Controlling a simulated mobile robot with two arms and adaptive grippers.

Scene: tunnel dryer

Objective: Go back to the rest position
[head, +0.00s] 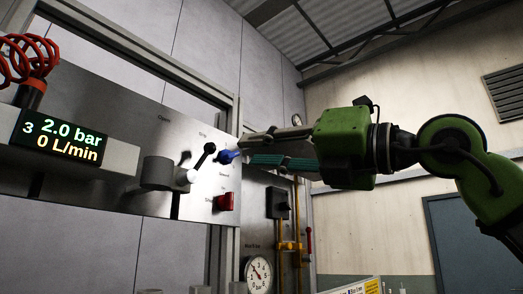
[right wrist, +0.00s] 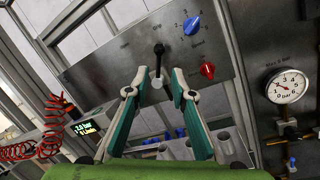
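My right gripper (head: 242,148) reaches in from the right in front of a steel control panel (head: 130,125). Its fingertips look close to a blue knob (head: 230,156) in the head view; whether they touch it cannot be told there. In the right wrist view my right gripper (right wrist: 159,72) has its fingers apart, with nothing held. A lever with a black end (right wrist: 159,48) and a pale lower end shows between the fingertips, on the panel beyond. The blue knob (right wrist: 193,24) lies up and right of the fingertips there, clear of them. My left gripper is not in view.
A red knob (head: 226,202) sits below the blue one. A display (head: 62,142) reads 2.0 bar and 0 L/min, beside a red coiled hose (head: 22,60). A gauge (head: 258,274) and yellow pipes (head: 289,246) stand lower right. Open space lies around my right arm.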

